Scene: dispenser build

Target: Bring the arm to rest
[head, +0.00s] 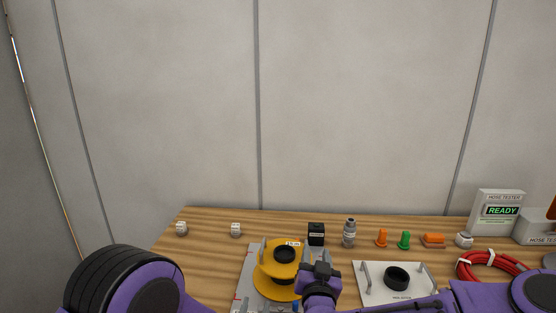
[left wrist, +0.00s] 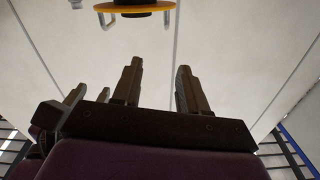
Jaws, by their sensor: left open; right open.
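My left gripper (left wrist: 160,64) shows in the left wrist view, its two dark fingers apart with nothing between them. In the head view, only a rounded purple and black part of my left arm (head: 122,282) shows at the bottom left; its gripper is out of frame. My right gripper (head: 322,270) is open, small and dark, in front of the right side of a yellow spool (head: 270,282). Its arm comes in from the lower right. Whether it touches the spool cannot be told.
On the wooden table (head: 205,262) are a black block (head: 316,234), a grey bottle (head: 349,234), orange and green cones, a white handled plate (head: 430,295), a red hose coil (head: 485,268) and a hose tester reading READY (head: 498,211). The table's back left is mostly clear.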

